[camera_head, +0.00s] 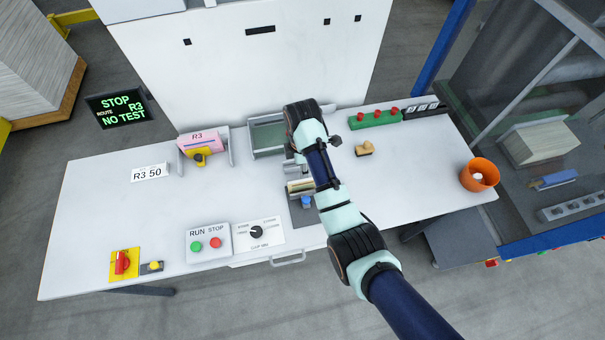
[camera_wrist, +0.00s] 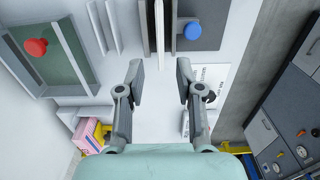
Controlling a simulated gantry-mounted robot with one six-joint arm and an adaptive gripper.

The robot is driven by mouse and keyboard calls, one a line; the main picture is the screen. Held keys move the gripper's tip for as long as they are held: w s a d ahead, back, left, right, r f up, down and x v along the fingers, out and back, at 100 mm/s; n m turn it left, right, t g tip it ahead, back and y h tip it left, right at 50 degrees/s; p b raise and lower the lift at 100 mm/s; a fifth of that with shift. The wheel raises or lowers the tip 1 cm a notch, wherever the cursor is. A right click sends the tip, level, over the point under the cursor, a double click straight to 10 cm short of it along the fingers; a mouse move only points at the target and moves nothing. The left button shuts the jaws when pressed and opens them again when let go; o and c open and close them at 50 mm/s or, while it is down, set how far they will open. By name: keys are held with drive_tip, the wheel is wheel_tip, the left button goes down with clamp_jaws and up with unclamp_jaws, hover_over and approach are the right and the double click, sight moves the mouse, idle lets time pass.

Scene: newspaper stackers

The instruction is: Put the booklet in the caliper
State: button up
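The caliper (camera_head: 303,207) is a dark grey base with a blue knob on the worktable, partly hidden by my arm. It also shows at the top of the wrist view (camera_wrist: 210,12), with its blue knob beside a pale upright plate. The head view mostly hides the gripper behind my arm.
A green tray (camera_head: 268,136) lies behind the caliper; its red knob (camera_wrist: 36,47) shows in the wrist view. A pink R3 stack (camera_head: 199,140) stands left. The run/stop box (camera_head: 208,244) and dial plate (camera_head: 270,236) are in front. An orange pot (camera_head: 479,174) stands right.

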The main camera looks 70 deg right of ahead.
wheel_tip(320, 180, up, 2)
drive_tip(key=shift+r, duration=0.15)
idle(0.4)
drive_tip(key=w+a+r+m+t+h, duration=0.2)
drive_tip(key=w+a+r+t, duration=0.1)
drive_tip(key=w+a, duration=0.75)
drive_tip(key=w+a+r+m+t, duration=0.1)
drive_tip(key=a+r+t, duration=0.25)
drive_tip(key=a, duration=0.55)
drive_tip(key=w+a+r+m+t, duration=0.1)
drive_tip(key=w+a+r+t, duration=0.1)
drive_tip(key=a+r, duration=0.5)
drive_tip(key=s+a+r+m+t+y, duration=0.1)
drive_tip(key=s+a+r+t, duration=0.1)
drive_tip(key=a, duration=0.4)
drive_tip(key=s+a+r+m+t+y, duration=0.1)
drive_tip(key=s+a+r+t, duration=0.1)
drive_tip(key=a+r, duration=0.2)
drive_tip(key=a, duration=0.3)
drive_tip(key=shift+s+a+r+m, duration=0.2)
drive_tip(key=shift+s+r+m, duration=0.05)
drive_tip(key=shift+m, duration=0.05)
